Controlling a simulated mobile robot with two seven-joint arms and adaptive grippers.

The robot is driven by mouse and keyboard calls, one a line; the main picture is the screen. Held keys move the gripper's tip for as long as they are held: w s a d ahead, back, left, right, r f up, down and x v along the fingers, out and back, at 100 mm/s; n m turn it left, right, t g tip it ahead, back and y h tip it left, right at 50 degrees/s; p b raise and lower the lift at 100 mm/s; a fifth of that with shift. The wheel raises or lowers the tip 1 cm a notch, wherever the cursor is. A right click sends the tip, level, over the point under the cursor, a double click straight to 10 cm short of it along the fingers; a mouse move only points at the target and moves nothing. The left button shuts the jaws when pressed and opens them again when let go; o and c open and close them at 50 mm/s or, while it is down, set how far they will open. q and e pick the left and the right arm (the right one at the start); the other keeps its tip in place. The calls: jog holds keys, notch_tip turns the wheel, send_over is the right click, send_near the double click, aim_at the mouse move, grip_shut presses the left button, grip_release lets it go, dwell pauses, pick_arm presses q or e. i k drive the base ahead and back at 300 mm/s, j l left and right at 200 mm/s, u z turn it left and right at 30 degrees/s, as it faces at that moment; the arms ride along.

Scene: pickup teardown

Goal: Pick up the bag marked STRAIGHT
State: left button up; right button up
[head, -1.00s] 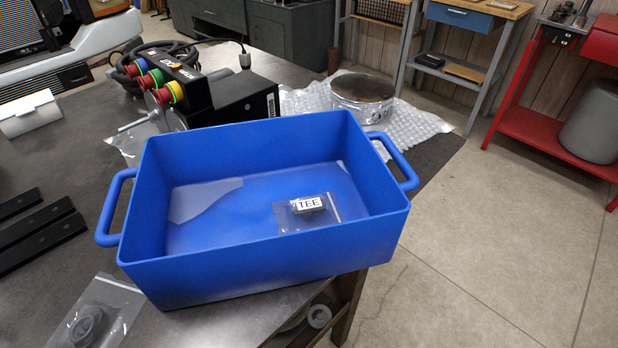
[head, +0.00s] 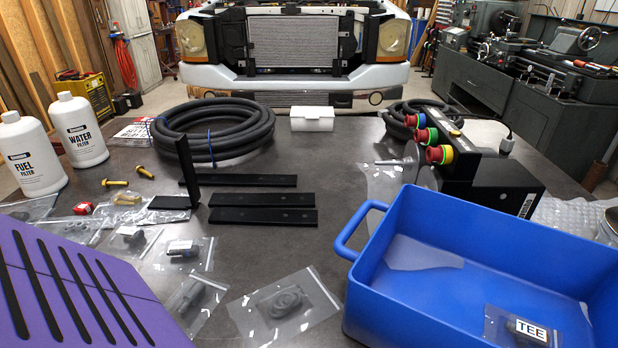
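Several small clear bags lie on the dark table between the purple slotted panel and the blue bin. One bag (head: 184,252) holds a dark fitting with a small white label, whose lettering is too small to read. Other bags there hold a dark fitting (head: 130,238), a grey part (head: 190,296) and a coiled grey piece (head: 281,302); I can read no marking on them. A bag marked TEE (head: 528,328) lies inside the blue bin (head: 400,215). I cannot tell which bag is marked STRAIGHT. Neither of my grippers is in view.
A purple slotted panel (head: 135,285) fills the lower left. Black bars (head: 262,215), an upright black bracket, a hose coil (head: 215,135) and two white filter bottles (head: 85,130) stand or lie behind the bags. A black control box (head: 485,170) stands behind the bin. The table's centre has bare room.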

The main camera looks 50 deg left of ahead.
aim_at(179, 256)
jog(key=u, duration=1.05)
